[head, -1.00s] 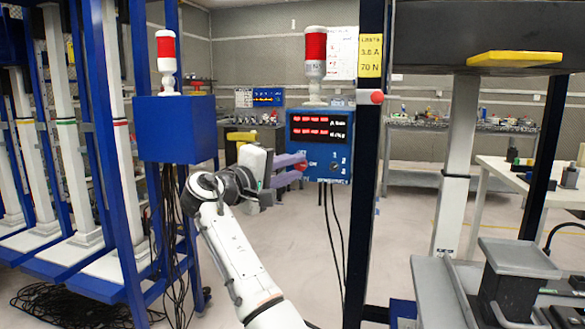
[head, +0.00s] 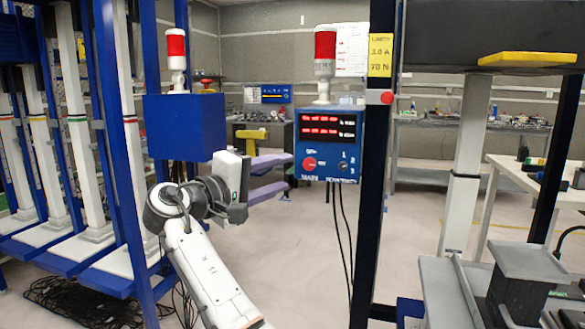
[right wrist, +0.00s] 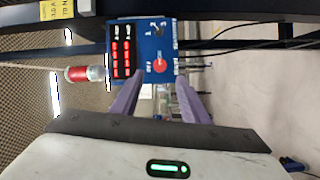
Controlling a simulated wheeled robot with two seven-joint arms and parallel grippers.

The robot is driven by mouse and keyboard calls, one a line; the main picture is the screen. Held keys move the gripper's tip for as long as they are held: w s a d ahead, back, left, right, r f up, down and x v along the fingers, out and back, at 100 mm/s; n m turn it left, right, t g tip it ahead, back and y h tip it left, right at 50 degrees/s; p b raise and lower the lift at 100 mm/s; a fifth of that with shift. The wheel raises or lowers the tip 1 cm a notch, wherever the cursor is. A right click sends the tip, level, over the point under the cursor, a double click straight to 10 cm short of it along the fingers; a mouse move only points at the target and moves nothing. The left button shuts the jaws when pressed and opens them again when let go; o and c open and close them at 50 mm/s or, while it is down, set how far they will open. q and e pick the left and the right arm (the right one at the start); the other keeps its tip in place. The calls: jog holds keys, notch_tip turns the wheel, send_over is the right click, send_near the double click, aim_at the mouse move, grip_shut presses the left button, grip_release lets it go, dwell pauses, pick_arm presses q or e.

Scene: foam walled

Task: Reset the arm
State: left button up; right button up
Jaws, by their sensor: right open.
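My right gripper (head: 284,172) has two purple fingers, spread apart with nothing between them. It is left of the blue control box (head: 328,143) in the head view, apart from its red knob (head: 309,163). The box has two rows of red digits, a small black switch (head: 344,168) and a red-and-white beacon (head: 325,50) on top. In the right wrist view the gripper (right wrist: 158,82) points toward the box (right wrist: 140,35), which appears turned sideways. My left gripper is not in view.
A dark post with a red button (head: 387,97) stands right of the box. A second blue box (head: 185,127) and blue frames stand left, near my right arm. Cables hang below. A grey stand (head: 522,262) is at lower right. The middle floor is open.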

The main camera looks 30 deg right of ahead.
jog(key=shift+v, duration=1.2)
